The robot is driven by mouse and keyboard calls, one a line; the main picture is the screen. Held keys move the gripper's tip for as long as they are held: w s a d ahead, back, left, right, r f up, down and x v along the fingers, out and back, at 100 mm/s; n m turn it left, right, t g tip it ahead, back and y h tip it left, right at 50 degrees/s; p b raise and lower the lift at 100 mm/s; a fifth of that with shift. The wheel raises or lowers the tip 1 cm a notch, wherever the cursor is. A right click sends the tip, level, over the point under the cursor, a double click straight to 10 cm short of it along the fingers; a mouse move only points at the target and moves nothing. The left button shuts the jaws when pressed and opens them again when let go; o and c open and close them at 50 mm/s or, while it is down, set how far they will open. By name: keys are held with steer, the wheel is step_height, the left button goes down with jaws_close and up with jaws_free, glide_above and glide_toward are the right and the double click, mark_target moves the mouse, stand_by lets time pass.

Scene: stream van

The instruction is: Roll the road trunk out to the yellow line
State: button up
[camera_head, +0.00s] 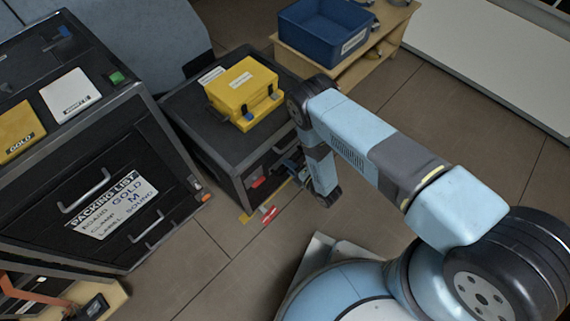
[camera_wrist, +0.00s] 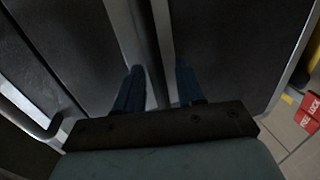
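The road trunk appears to be the dark box with grey metal edges (camera_head: 232,143) at the middle of the head view, with a yellow case on top. A short yellow strip (camera_head: 246,218) shows on the floor at its front corner; I cannot tell if it is the yellow line. My gripper (camera_head: 300,160) is at the trunk's front face, partly hidden by my arm. In the wrist view its two blue fingers (camera_wrist: 158,88) are apart, close to dark panels (camera_wrist: 230,45) with pale metal edging. A pale upright edge shows between them; contact cannot be told.
A large black case with a packing list (camera_head: 115,205) stands at left. The yellow case (camera_head: 241,90) rests on the trunk. A blue bin (camera_head: 323,27) sits on a wooden bench behind. Red tags (camera_head: 269,214) lie by the yellow strip. Brown floor (camera_head: 205,250) in front is mostly clear.

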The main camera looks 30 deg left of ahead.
steer(key=v, duration=1.3)
steer(key=shift+d, duration=0.25)
steer(key=shift+s, duration=0.15)
